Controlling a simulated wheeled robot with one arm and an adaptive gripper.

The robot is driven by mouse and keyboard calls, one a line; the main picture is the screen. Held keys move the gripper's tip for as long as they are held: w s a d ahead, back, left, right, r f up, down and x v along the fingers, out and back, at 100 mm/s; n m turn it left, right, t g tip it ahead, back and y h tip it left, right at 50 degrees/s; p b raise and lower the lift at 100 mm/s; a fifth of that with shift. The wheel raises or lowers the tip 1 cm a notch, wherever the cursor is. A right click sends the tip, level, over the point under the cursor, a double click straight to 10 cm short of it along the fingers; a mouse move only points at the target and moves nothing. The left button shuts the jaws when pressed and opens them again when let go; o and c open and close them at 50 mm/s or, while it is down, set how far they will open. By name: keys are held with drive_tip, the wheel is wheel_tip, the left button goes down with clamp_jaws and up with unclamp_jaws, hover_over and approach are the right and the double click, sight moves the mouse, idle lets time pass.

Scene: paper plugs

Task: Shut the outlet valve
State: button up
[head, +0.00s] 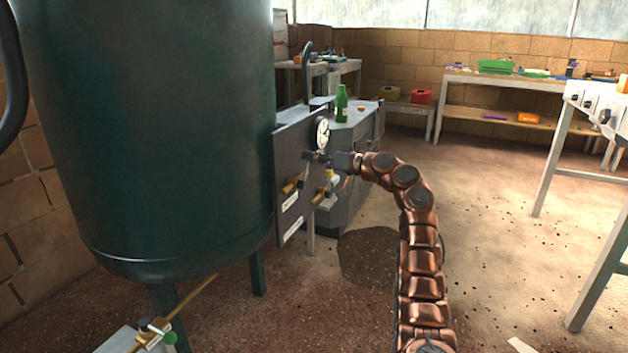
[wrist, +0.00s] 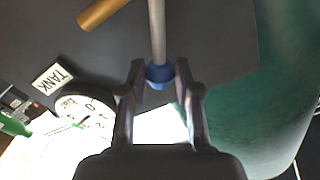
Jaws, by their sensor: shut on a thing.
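In the wrist view my gripper (wrist: 160,80) has its two fingers on either side of a blue end piece (wrist: 159,71) on a grey rod (wrist: 157,30), and is shut on it. The rod stands in front of the dark panel (wrist: 205,45). A brass pipe (wrist: 103,12), a TANK label (wrist: 53,78) and a round gauge (wrist: 85,112) show beside it. In the head view my gripper (head: 335,160) is at the panel (head: 284,160), just below the gauge (head: 322,133). Brass fittings (head: 290,187) and white labels sit lower. I cannot tell which valve the rod belongs to.
A large green tank (head: 150,120) stands left of the panel. Behind the panel is a grey bench with a green bottle (head: 341,102). A white-legged table (head: 590,115) stands at the right. Open floor (head: 490,210) lies right of my arm.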

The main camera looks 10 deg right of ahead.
drive_tip(key=shift+s+a+r+n+b, duration=0.2)
drive_tip(key=shift+s+a+n, duration=0.2)
drive_tip(key=shift+n, duration=0.35)
drive_tip(key=shift+s+a+r+n+b, duration=0.1)
drive_tip(key=shift+s+a+r+n, duration=0.15)
drive_tip(key=shift+s+n, duration=0.35)
drive_tip(key=shift+w+f+n, duration=0.1)
drive_tip(key=shift+n, duration=0.15)
drive_tip(key=shift+s+a+r+n+b, duration=0.15)
drive_tip(key=shift+s+a+n, duration=0.2)
drive_tip(key=shift+n, duration=0.25)
drive_tip(key=shift+s+a+r+n+b, duration=0.1)
drive_tip(key=shift+s+a+n+b, duration=0.1)
drive_tip(key=shift+s+n, duration=0.3)
drive_tip(key=shift+w, duration=0.1)
drive_tip(key=o, duration=0.9)
drive_tip(key=shift+f, duration=0.1)
drive_tip(key=shift+d, duration=0.1)
